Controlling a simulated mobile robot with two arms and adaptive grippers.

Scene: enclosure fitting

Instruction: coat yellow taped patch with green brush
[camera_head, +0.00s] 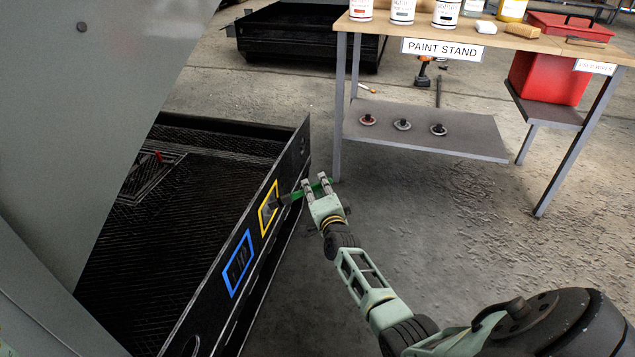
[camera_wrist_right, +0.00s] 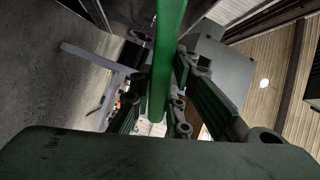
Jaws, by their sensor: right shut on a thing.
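The yellow taped patch (camera_head: 268,209) is on the outer side wall of the black enclosure (camera_head: 215,290), left of centre in the head view. Its inside looks grey and dark. My right gripper (camera_head: 317,187) is shut on the green brush (camera_head: 297,195), whose dark head points left at the patch's right edge. The head looks at or very close to the patch; I cannot tell whether it touches. In the right wrist view the green handle (camera_wrist_right: 168,60) runs between the fingers (camera_wrist_right: 155,110). My left gripper is not in view.
A blue taped patch (camera_head: 238,263) is on the same wall, nearer. The paint stand (camera_head: 425,125) with cans, a red toolbox (camera_head: 570,27) and a red bin (camera_head: 548,80) stands at the back right. A drill (camera_head: 424,72) is on the floor behind.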

